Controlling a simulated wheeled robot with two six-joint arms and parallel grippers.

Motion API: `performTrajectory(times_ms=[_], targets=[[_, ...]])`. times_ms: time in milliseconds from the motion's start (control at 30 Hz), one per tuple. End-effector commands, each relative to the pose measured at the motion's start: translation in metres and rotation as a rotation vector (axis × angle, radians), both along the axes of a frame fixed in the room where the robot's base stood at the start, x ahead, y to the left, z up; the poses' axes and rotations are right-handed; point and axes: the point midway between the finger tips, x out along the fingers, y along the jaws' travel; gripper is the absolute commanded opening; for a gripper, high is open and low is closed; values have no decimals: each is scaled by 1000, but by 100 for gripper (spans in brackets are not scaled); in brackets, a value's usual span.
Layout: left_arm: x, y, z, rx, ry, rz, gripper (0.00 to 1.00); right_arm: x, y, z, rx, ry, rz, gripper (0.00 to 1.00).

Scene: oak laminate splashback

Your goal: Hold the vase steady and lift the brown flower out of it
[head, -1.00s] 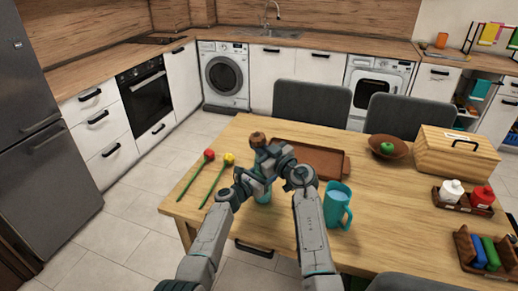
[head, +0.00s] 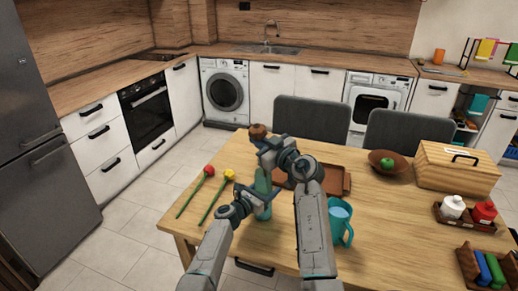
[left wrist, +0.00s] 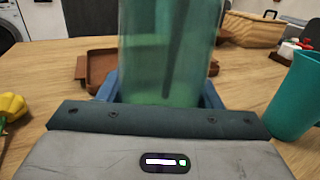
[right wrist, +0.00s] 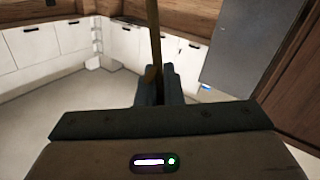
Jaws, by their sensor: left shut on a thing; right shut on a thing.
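The green see-through vase (head: 263,184) stands on the table and also fills the middle of the left wrist view (left wrist: 168,45). My left gripper (head: 259,197) is shut around its body. The brown flower (head: 258,131) is above the vase, its head just over my right gripper (head: 265,155). My right gripper is shut on the brown stem, which rises between its fingers in the right wrist view (right wrist: 154,35). A dark stem shows through the vase wall in the left wrist view, so its lower part is inside the vase.
A red flower (head: 209,171) and a yellow flower (head: 229,174) lie left of the vase. A teal mug (head: 338,222) stands close on the right. A brown tray (head: 335,180) is behind. A bowl (head: 375,157) with a green apple and a wooden bread box (head: 457,172) stand farther right.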

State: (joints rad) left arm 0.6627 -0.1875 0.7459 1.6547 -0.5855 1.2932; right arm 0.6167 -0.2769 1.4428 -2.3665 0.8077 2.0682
Motion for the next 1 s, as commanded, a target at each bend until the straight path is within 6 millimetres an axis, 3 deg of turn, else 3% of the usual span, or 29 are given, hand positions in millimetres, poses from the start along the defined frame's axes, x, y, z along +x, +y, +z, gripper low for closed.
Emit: performTrajectory(times_ms=[1000], targets=[[0,0,-1,0,1,0,30,2,3,77,1,-2,0,0]])
